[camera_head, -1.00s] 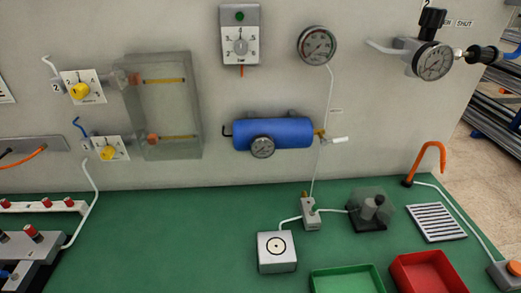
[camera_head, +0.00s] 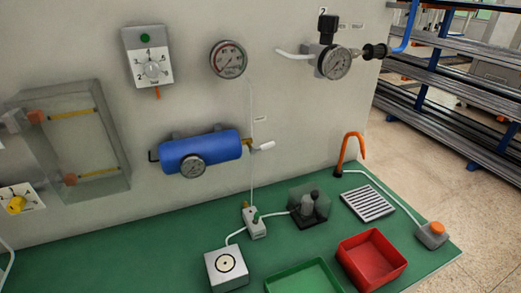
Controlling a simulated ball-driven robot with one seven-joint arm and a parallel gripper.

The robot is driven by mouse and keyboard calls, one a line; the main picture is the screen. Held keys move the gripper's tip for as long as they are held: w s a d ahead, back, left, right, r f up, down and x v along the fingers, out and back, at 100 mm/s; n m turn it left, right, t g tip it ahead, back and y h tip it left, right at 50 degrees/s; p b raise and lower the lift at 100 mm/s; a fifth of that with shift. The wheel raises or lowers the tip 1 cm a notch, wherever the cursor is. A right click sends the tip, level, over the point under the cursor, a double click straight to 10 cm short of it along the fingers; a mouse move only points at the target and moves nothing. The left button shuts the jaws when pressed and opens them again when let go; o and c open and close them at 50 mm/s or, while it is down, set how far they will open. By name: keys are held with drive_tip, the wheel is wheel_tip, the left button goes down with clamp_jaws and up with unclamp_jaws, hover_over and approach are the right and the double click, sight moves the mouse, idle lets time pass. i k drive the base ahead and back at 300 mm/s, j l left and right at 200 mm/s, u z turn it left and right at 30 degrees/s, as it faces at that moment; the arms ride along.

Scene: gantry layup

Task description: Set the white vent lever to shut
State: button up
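The white vent lever (camera_head: 264,146) sticks out to the right from the brass fitting (camera_head: 247,143) at the right end of the blue tank (camera_head: 200,152) on the wall. The lever lies close to level, tilted slightly. A small label (camera_head: 260,119) sits above it, too small to read. A thin white tube runs up and down the wall beside the fitting. My gripper does not show in the head view.
Below on the green bench are a white block (camera_head: 226,268), a small grey valve (camera_head: 254,222), a clear-covered device (camera_head: 308,205), a green tray (camera_head: 304,277), a red tray (camera_head: 371,260) and an orange hook (camera_head: 347,150). Metal racks (camera_head: 450,90) stand at the right.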

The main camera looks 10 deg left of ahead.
sight(253, 151)
drive_tip(key=i+l, duration=0.4)
drive_tip(key=l, duration=0.15)
drive_tip(key=i+l, duration=0.4)
drive_tip(key=l, duration=0.15)
